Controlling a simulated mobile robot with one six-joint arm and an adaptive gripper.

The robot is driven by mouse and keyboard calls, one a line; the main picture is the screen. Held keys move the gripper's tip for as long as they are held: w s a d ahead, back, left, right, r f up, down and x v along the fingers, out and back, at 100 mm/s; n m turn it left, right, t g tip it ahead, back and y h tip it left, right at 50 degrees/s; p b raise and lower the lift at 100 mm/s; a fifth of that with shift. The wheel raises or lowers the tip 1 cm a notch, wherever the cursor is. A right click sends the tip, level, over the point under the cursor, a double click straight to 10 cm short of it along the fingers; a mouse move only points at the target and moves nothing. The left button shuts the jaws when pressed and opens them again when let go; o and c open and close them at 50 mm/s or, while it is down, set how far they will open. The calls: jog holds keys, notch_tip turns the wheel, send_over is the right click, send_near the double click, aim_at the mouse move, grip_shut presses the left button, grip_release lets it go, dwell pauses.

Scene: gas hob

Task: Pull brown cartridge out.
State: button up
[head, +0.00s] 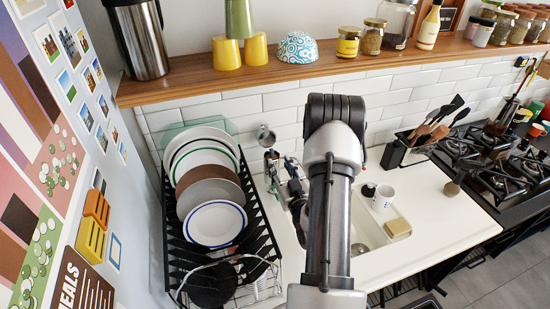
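I cannot make out a brown cartridge for certain in the head view. A small brown piece (452,188) stands at the near left edge of the gas hob (500,160), too small to identify. My arm rises through the middle of the view and hides part of the sink and counter. My gripper (284,178) shows partly, left of the arm, over the counter between the dish rack and the sink. It is well to the left of the hob. Its fingers are too small and cluttered to tell whether they are open or shut.
A black dish rack (172,240) with several plates stands left of my arm. A white cup (383,198) and a beige sponge (397,228) are by the sink. A utensil holder (401,150) stands beside the hob. White counter (440,215) is clear right of the sink.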

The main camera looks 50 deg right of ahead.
aim_at(272, 152)
jog(key=x, duration=0.6)
jog(key=shift+w, duration=0.1)
grip_shut()
dwell(0.3)
dwell(0.4)
